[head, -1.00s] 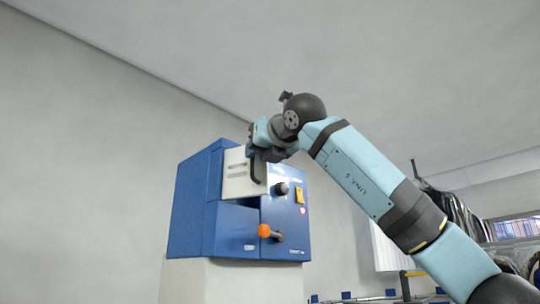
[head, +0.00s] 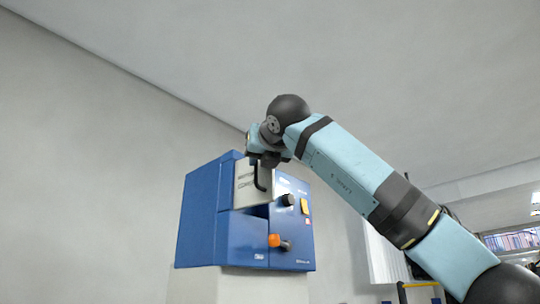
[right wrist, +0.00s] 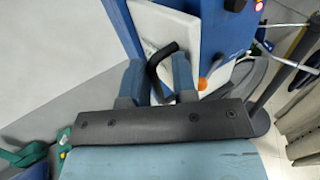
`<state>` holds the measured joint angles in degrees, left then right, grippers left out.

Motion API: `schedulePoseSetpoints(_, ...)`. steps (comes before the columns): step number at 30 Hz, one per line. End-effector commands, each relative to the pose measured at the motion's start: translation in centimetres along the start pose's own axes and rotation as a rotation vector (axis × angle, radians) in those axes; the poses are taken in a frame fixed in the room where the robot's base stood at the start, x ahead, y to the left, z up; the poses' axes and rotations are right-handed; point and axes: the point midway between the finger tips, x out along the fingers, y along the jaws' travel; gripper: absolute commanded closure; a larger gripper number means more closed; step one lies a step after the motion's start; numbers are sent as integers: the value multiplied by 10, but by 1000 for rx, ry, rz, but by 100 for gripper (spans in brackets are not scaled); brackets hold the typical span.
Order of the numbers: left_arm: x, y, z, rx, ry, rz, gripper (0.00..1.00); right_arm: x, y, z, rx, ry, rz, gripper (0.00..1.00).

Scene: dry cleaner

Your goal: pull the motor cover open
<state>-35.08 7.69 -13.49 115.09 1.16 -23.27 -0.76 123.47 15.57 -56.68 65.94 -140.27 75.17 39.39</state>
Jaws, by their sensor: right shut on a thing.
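The motor cover (head: 251,190) is a pale grey panel with dark lettering on the upper front of a blue machine (head: 205,215). It also shows in the right wrist view as a whitish panel (right wrist: 180,35). A black bent handle (head: 260,182) is fixed to it. My right gripper (head: 262,160) is at the top of this handle. In the right wrist view the handle (right wrist: 154,68) lies between my two blue fingers, and the gripper is shut on it. How far the cover stands out from the machine is hard to tell. My left gripper is not in view.
Below the cover a knob with an orange end (head: 274,240) sticks out. A dark knob (head: 288,200) and a yellow label (head: 304,207) are on the machine's right face. Plain wall lies to the left; shelving and clothes are at far right.

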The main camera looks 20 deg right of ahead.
Motion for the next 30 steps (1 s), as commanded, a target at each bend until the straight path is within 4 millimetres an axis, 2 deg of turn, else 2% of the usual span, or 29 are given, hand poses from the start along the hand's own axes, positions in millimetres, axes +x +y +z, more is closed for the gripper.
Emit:
schedulePoseSetpoints(1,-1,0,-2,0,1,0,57,-1,5,4,-5,-12,11,100)
schedulePoseSetpoints(8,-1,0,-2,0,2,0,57,-1,5,4,-4,-12,11,100)
schedulePoseSetpoints(9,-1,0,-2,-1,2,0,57,-1,5,4,-4,-11,10,67)
schedulePoseSetpoints(24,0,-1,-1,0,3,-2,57,0,3,0,-3,-5,9,66)
schedulePoseSetpoints(28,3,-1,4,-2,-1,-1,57,-10,2,-1,-2,-6,9,66)
schedulePoseSetpoints(30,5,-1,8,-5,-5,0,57,-22,1,-2,-1,-7,8,66)
